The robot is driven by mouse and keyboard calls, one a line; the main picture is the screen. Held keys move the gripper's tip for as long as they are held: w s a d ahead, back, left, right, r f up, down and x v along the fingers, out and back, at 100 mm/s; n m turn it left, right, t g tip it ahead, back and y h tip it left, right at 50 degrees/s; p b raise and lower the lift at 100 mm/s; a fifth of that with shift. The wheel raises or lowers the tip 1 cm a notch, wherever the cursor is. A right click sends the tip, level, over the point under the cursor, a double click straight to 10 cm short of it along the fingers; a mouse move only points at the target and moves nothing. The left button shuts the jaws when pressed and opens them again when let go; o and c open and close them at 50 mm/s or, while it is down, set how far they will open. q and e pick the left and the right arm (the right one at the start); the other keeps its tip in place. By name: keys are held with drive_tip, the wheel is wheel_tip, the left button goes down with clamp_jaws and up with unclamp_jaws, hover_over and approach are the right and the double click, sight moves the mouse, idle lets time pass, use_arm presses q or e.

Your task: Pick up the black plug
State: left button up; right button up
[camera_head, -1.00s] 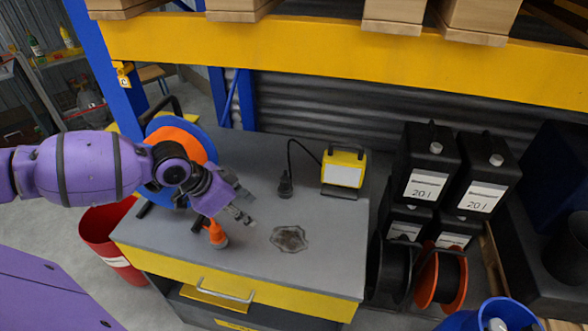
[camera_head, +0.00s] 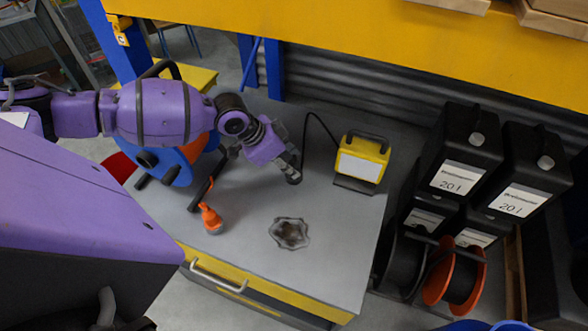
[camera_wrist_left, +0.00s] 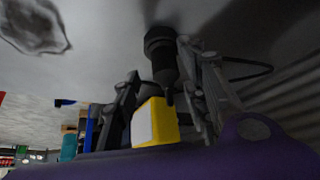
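The black plug (camera_wrist_left: 160,55) shows in the wrist view, between the two fingers of my left gripper (camera_wrist_left: 165,85). It stands on the grey worktop (camera_head: 335,215). The fingers are spread on either side of it, with a visible gap on the left side; the right finger is close to it. In the head view my left gripper (camera_head: 290,168) is low over the worktop and mostly hides the plug. A black cable (camera_head: 322,122) runs from there to the yellow work light (camera_head: 362,160). I do not make out my right gripper.
An orange-headed object (camera_head: 211,218) lies on the worktop's left part, near a blue and orange reel (camera_head: 185,175). A dark stain (camera_head: 289,233) marks the clear front area. Black canisters (camera_head: 460,155) stand right of the bench. A yellow shelf beam (camera_head: 400,50) crosses above.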

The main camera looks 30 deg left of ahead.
use_arm(q)
drive_tip(key=shift+w+d+f, duration=0.3)
drive_tip(key=shift+w+f, duration=0.05)
drive_tip(key=shift+f, duration=0.2)
drive_tip(key=shift+w+f, duration=0.1)
drive_tip(key=shift+f, duration=0.3)
drive_tip(key=shift+c, duration=1.4)
drive_tip(key=shift+d, duration=0.1)
clamp_jaws()
use_arm(e)
drive_tip(key=shift+w+a+r, duration=0.2)
drive_tip(key=shift+w+a, duration=0.25)
drive_tip(key=shift+w, duration=0.1)
drive_tip(key=shift+d, duration=0.1)
drive_tip(key=shift+d, duration=0.1)
